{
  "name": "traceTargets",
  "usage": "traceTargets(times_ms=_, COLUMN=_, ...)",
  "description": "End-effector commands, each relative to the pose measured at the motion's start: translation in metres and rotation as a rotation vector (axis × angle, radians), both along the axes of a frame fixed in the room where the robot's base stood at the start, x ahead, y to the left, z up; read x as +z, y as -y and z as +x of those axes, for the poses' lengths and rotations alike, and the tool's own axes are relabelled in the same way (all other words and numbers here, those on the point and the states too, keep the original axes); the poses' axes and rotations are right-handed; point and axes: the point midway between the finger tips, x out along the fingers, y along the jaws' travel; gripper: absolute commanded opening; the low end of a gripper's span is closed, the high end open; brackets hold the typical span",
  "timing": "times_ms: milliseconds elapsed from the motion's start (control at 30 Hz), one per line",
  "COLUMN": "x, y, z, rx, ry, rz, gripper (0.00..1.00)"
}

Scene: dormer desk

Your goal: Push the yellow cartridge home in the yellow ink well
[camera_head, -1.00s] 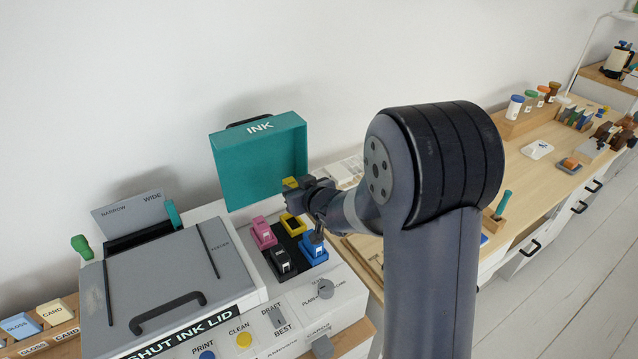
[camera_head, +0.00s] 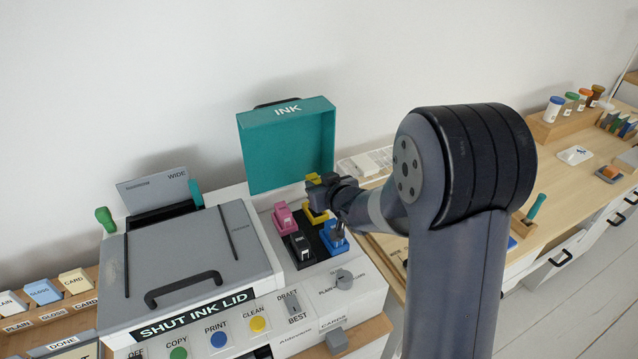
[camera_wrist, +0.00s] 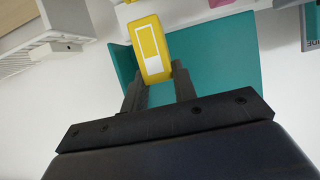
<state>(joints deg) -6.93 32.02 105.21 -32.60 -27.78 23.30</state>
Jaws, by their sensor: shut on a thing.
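My gripper (camera_head: 327,192) is shut on the yellow cartridge (camera_wrist: 149,50). Its yellow top (camera_head: 312,177) shows just above the jaws in the head view. In the wrist view the cartridge, with a pale label, sits at the tips of my fingers (camera_wrist: 158,80). The yellow ink well (camera_head: 317,217) is at the back right of the dark ink bay, below my gripper. My gripper hides part of it, and I cannot tell whether the cartridge touches it.
Pink (camera_head: 285,219), black (camera_head: 301,247) and blue (camera_head: 334,238) cartridges stand in the bay close by. The teal ink lid (camera_head: 290,155) stands open behind. The grey printer lid (camera_head: 190,255) is shut at the left. The desk (camera_head: 560,185) stretches right.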

Motion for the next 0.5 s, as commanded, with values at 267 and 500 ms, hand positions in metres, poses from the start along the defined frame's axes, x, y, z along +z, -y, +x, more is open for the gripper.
traceTargets(times_ms=267, x=-0.027, y=0.000, z=0.000, rx=0.000, ry=0.000, rz=0.000, gripper=0.05)
traceTargets(times_ms=500, x=-0.029, y=0.000, z=0.000, rx=0.000, ry=0.001, rz=0.000, gripper=0.05)
